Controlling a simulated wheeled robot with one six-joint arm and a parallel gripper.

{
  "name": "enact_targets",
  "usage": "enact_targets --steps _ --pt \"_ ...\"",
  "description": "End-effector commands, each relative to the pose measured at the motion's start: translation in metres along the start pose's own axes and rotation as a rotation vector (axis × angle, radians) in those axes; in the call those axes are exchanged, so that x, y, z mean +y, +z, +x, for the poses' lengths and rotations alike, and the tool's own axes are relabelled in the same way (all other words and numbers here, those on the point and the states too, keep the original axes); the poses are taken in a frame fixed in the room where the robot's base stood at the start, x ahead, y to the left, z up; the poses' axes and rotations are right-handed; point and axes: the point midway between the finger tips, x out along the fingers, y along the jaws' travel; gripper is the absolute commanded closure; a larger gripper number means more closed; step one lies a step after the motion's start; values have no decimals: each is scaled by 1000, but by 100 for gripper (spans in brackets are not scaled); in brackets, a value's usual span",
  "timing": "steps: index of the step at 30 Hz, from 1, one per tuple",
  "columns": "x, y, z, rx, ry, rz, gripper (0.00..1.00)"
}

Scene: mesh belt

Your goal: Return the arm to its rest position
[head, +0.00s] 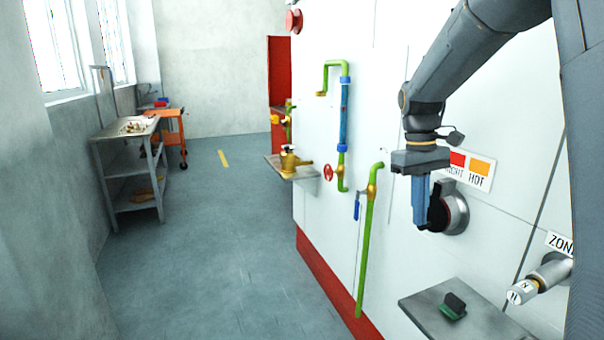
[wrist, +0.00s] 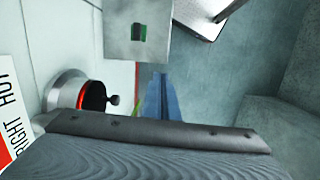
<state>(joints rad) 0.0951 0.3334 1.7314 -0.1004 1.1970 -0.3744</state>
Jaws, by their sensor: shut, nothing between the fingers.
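My gripper (head: 420,202) hangs from my raised arm in the right half of the head view, with its blue fingers pointing down. The fingers are shut with nothing between them. In the wrist view my gripper (wrist: 159,95) shows as blue fingers past the dark grey housing. In the head view it is in front of the white wall panel, just left of a round dark knob with a metal collar (head: 457,213). The knob also shows in the wrist view (wrist: 68,90), left of the fingers. I cannot tell the exact gap between them.
A grey shelf (head: 420,300) with a green and black block (head: 453,305) juts out below my gripper. Green pipes (head: 368,240) with a red valve wheel (head: 328,172) run along the wall. A grey worktable (head: 112,165) stands far left. The floor between is clear.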

Motion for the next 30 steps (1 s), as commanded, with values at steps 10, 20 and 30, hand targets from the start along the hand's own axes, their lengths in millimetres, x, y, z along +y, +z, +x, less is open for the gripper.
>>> enact_targets --steps 10,20,30 --pt "-72 56 80 106 -18 135 100" --pt "-134 134 151 207 -44 297 100" --pt "-140 145 159 221 -47 318 100"
